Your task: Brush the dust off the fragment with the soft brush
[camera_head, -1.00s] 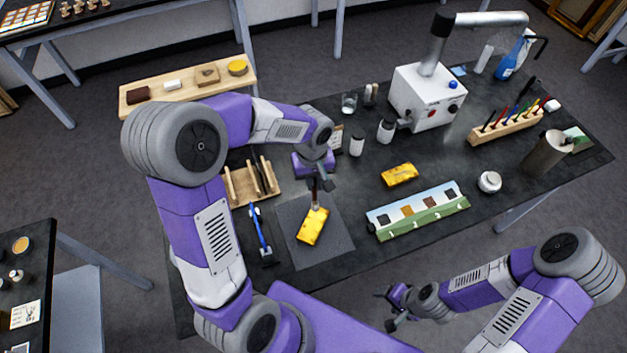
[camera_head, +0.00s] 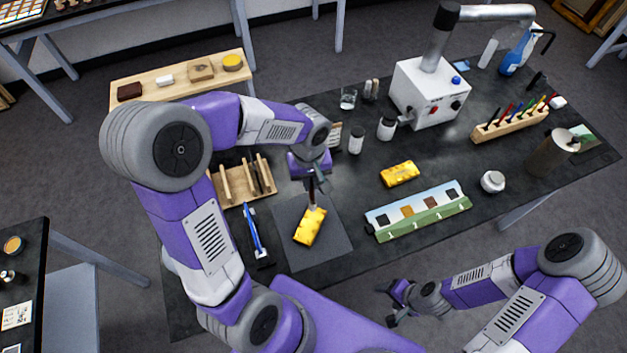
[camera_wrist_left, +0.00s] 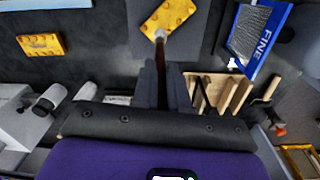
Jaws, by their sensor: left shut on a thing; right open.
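A gilt yellow fragment (camera_head: 310,226) lies on a dark grey square mat (camera_head: 333,246) near the front of the bench. It also shows at the top of the left wrist view (camera_wrist_left: 168,17). My left gripper (camera_head: 313,180) is above the mat, shut on the soft brush (camera_head: 312,196), whose pale tip points down at the fragment's upper end. In the left wrist view the brush (camera_wrist_left: 161,52) runs from the jaws to the fragment's edge; I cannot tell whether it presses on it. My right gripper (camera_head: 389,303) is open and empty, off the bench's front edge.
A second yellow fragment (camera_head: 400,173) and a long picture strip (camera_head: 418,211) lie right of the mat. Jars and a white machine (camera_head: 426,95) stand behind.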

